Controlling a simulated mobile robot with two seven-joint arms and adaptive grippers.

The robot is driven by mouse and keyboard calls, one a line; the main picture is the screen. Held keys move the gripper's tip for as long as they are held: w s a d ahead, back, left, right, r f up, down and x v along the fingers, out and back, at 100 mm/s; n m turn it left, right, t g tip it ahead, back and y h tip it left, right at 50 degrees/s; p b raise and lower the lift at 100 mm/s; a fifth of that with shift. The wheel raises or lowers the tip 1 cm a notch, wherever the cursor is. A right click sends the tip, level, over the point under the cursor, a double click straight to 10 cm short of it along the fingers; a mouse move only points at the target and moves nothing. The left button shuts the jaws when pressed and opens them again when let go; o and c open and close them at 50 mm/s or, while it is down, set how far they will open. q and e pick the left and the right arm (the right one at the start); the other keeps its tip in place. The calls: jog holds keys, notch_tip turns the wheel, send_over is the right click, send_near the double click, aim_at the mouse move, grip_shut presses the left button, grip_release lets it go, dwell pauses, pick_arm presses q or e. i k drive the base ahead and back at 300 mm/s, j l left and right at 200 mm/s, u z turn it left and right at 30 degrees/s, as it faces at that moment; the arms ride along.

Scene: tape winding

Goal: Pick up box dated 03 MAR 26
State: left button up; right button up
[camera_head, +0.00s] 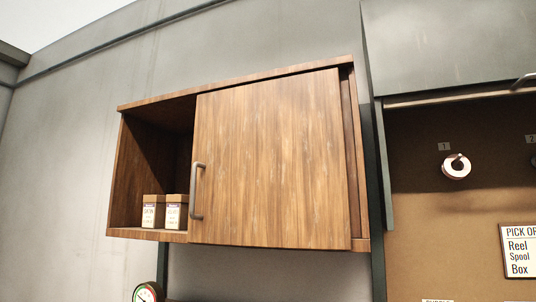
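Two small brown boxes with white labels stand side by side in the open left part of a wooden wall cabinet (270,160). The left box (153,212) stands near the cabinet's open middle. The right box (174,213) stands close to the sliding door's edge. The print on both labels is too small to read, so I cannot tell which date each bears. The door (270,150), with a metal handle (196,192) at its left edge, hides the cabinet's right part. Neither of my grippers is in view.
A board (430,230) at the right has a white and reddish roll (456,166) on a peg under a tag marked 1. A sign (519,250) there lists Reel, Spool, Box. A round gauge (147,293) is below the cabinet.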

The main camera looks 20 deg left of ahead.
aim_at(176, 206)
jog(key=i+u, duration=0.15)
jog(key=u, duration=0.3)
jog(key=i+u, duration=0.15)
jog(key=u, duration=0.3)
jog(key=i+u, duration=0.15)
jog(key=u, duration=0.3)
